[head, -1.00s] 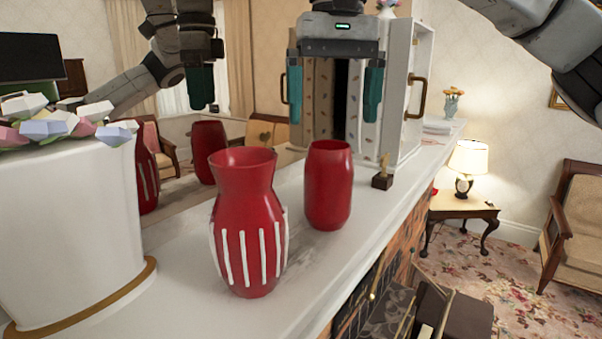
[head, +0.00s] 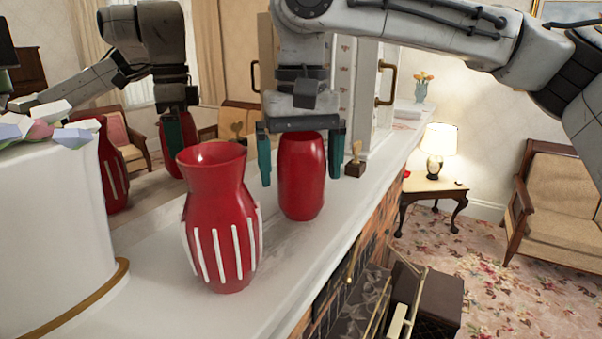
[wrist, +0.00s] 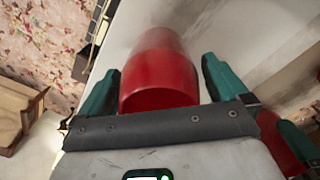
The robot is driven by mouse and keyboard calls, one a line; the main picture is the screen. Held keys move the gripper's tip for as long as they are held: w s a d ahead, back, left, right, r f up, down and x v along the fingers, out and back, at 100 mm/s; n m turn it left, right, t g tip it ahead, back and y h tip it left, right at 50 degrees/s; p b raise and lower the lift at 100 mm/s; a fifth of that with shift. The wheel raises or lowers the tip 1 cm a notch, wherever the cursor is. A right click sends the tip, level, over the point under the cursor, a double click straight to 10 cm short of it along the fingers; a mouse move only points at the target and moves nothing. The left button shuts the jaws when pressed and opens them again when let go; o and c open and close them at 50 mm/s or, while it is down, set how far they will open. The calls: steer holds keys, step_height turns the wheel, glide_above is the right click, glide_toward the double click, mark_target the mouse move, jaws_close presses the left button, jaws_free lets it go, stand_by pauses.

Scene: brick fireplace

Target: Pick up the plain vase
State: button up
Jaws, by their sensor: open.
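The plain vase (head: 302,180) is smooth, red and upright on the white mantel (head: 150,297). A second red vase with raised white stripes (head: 222,225) stands nearer, to its left. My gripper (head: 301,168) is open, with one teal finger on each side of the plain vase's upper part. In the wrist view the plain vase (wrist: 158,75) lies between the two fingers (wrist: 160,88), with a gap showing on the right side. The left finger is close to the vase; I cannot tell if it touches.
A small gold-topped figurine (head: 355,163) and a white cabinet (head: 365,85) are behind the plain vase. A mirror along the left reflects the vases and my arm. The mantel drops off on the right.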

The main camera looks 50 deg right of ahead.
steer(key=shift+c, duration=0.4)
steer(key=c, duration=1.6)
